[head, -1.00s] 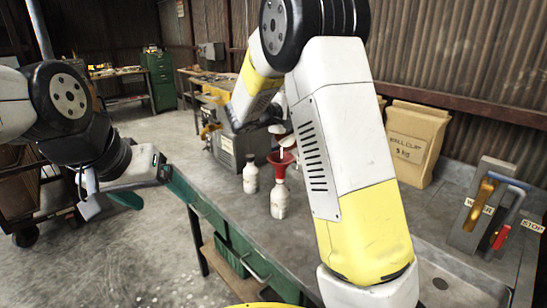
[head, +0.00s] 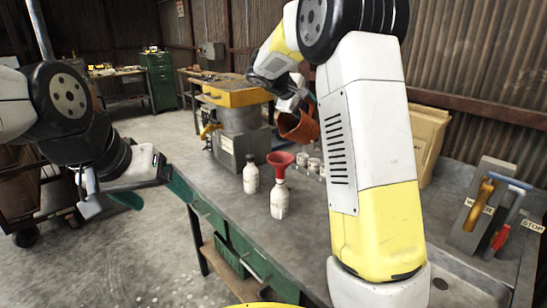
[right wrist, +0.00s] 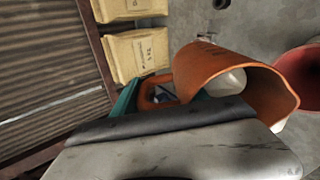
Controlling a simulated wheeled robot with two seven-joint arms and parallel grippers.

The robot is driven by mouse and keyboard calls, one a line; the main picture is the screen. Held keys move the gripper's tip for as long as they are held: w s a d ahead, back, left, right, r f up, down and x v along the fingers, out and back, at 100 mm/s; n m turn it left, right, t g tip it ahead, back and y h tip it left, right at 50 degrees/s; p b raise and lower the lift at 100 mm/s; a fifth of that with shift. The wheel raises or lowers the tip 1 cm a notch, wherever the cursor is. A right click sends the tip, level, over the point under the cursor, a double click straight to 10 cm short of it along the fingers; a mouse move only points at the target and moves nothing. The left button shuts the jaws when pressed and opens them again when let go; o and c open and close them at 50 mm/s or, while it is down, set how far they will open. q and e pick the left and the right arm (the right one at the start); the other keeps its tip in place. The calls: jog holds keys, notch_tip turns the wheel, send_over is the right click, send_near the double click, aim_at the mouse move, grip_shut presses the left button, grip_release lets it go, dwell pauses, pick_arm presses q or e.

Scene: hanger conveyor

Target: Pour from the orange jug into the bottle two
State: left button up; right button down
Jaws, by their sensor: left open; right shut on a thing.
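The orange jug (head: 298,127) hangs tilted above the bench, up and to the right of the red funnel (head: 281,158). My right gripper (head: 297,100) is shut on the jug's handle, partly hidden by my arm. In the right wrist view the jug (right wrist: 205,62) shows its open mouth with something pale inside, and the red funnel (right wrist: 301,72) is at the right edge, close to the rim. The funnel sits in a white bottle (head: 279,203). Another white bottle (head: 251,178) stands left of it. I cannot read which is bottle two. My left gripper (head: 105,203) is open and empty, left of the bench.
Several small pale containers (head: 313,166) stand right of the funnel. A grey machine with a yellow top (head: 238,94) is behind the bottles. A paper sack (head: 428,130) and a lever stand (head: 486,205) are at the right. The bench front (head: 262,235) is clear.

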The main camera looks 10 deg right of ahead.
jog(key=g+y, duration=0.1)
jog(key=d+f+g+y, duration=0.1)
jog(key=shift+w+y, duration=0.3)
jog(key=shift+f+g+y, duration=0.3)
jog(key=shift+g+y, duration=0.2)
jog(key=shift+y, duration=0.1)
jog(key=shift+a, duration=0.1)
jog(key=shift+f, duration=0.1)
jog(key=f+g+y, duration=0.2)
jog(key=shift+s+a+f+y, duration=0.15)
jog(key=shift+a+f+y, duration=0.1)
jog(key=shift+y, duration=0.15)
jog(key=shift+s+a+f+g+y, duration=0.25)
jog(key=shift+a+f+g+y, duration=0.05)
jog(key=shift+f+g+y, duration=0.35)
jog(key=shift+s+a+f+g+y, duration=0.15)
jog(key=shift+f+g+y, duration=0.2)
jog(key=shift+f, duration=0.05)
